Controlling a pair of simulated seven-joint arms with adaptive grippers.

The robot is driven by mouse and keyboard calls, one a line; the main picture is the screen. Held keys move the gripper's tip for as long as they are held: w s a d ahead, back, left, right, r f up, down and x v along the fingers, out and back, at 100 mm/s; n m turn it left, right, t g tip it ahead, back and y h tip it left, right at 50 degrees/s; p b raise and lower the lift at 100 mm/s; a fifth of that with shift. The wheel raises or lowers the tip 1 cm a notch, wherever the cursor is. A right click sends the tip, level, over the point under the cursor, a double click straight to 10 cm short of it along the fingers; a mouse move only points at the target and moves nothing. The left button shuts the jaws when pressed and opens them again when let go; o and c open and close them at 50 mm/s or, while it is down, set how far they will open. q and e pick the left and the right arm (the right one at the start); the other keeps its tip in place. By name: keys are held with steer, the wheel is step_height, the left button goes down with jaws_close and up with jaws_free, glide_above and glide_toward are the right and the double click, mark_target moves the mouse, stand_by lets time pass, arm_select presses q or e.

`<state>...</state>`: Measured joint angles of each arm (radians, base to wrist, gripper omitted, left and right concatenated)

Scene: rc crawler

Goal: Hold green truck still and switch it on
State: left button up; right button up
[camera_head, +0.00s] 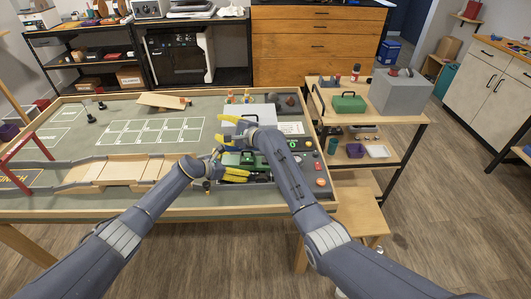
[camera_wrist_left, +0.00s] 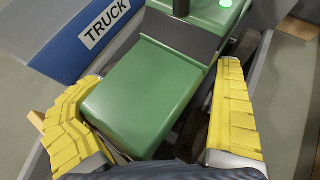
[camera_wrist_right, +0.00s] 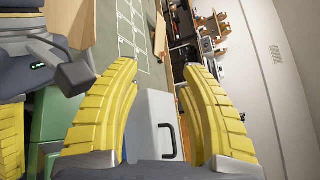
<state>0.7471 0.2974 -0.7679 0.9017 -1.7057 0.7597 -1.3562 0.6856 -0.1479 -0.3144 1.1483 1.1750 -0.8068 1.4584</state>
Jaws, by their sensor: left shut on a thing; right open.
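The green truck (camera_head: 247,159) sits at the front right of the table, partly covered by my grippers and arms. In the left wrist view, its green body (camera_wrist_left: 140,100) lies between the two yellow fingers of my left gripper (camera_wrist_left: 162,80), which is shut on it. A bright green round spot (camera_wrist_left: 226,3) shows on the truck near the top edge of that view. My right gripper (camera_head: 228,128) is open and empty, above and beyond the truck. In the right wrist view, its fingers (camera_wrist_right: 160,70) are spread apart, and green bodywork (camera_wrist_right: 48,130) shows at the lower left.
A blue panel marked TRUCK (camera_wrist_left: 85,40) stands beside the truck. A grey-white case with a black handle (camera_wrist_right: 150,115) lies beyond my right gripper. A wooden ramp (camera_head: 125,171) is at left. Buttons (camera_head: 294,145) line the table's right side.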

steer(key=s+d+f+m+t+h, duration=0.45)
steer(key=s+d+m, duration=0.3)
steer(key=m, duration=0.35)
steer(key=s+d+f+m+t+h, duration=0.4)
steer(key=s+d+f+m+h, duration=0.25)
steer(key=d+m, duration=0.3)
steer(key=shift+m+g+y, duration=0.25)
steer(key=shift+m+y, duration=0.05)
steer(key=shift+m, duration=0.15)
steer(key=w, duration=0.3)
steer(key=w+a, duration=0.1)
steer(key=w, duration=0.7)
steer(key=shift+w+a+r, duration=0.15)
steer(key=shift+a+r, duration=0.05)
steer(key=shift+r, duration=0.1)
jaws_close()
